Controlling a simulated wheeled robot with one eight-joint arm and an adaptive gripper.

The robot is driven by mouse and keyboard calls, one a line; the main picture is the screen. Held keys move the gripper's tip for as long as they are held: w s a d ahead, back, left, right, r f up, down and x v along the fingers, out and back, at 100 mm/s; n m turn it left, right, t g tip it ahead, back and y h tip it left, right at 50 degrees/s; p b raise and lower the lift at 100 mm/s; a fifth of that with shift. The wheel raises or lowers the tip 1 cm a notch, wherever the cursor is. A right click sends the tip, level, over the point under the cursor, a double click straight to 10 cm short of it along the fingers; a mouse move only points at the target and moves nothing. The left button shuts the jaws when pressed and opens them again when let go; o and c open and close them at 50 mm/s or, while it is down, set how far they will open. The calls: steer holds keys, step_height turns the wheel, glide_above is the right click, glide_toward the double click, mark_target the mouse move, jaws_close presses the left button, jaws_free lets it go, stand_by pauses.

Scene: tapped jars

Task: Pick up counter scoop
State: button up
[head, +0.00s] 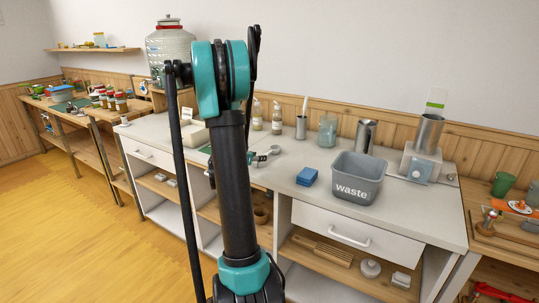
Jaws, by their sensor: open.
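My arm stands upright in the middle of the head view and hides part of the counter (300,150). A small grey scoop-like thing (273,150) lies on the counter just right of the arm; I take it to be the counter scoop, but its shape is too small to be sure. My gripper (254,158) shows only in part beside the arm, dark with a bit of teal, close to the left of the scoop. It is open. Whether it touches the scoop cannot be told.
A grey waste bin (357,179) and blue sponges (307,176) stand right of the scoop. Behind are bottles (277,118), a glass jar (327,131) and a metal cup (365,136). A large tapped jar (171,50) stands at the back left.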

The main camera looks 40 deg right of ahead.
steer(key=shift+w+x, duration=0.15)
steer(key=shift+x, duration=1.6)
steer(key=shift+w+x, duration=0.1)
steer(key=shift+x, duration=1.65)
steer(key=shift+a+r, duration=0.15)
jaws_close()
